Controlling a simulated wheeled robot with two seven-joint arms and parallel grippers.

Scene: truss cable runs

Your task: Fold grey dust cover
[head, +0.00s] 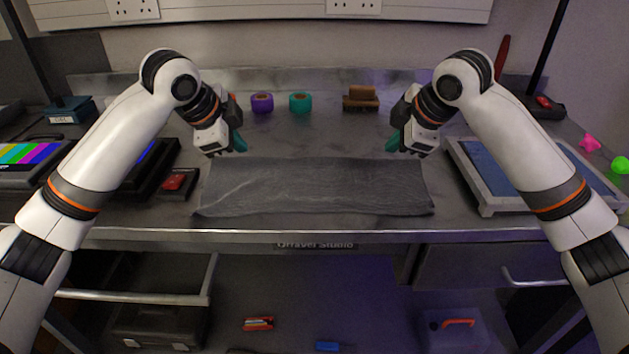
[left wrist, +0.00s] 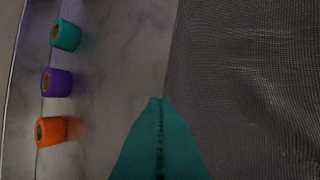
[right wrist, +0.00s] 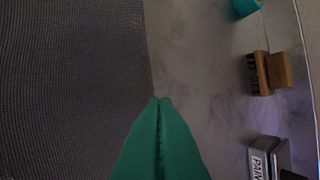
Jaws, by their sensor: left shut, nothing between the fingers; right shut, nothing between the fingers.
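The grey dust cover (head: 315,188) lies on the bench top as a wide flat strip, its near edge close to the bench's front edge. My left gripper (head: 240,150) is shut and empty above the cover's far left corner. In the left wrist view its teal fingers (left wrist: 160,100) meet beside the cover's edge, and the cover (left wrist: 245,90) fills the right side. My right gripper (head: 392,150) is shut and empty above the far edge on the right. In the right wrist view its fingers (right wrist: 160,102) meet near the edge of the cover (right wrist: 75,90).
Purple (head: 262,103) and teal (head: 300,102) tape rolls and a brown wooden block (head: 361,98) stand behind the cover. A blue-topped tray (head: 490,170) is right, a dark red-marked box (head: 178,183) left. An open drawer (head: 140,297) is below. Bare bench lies between cover and rolls.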

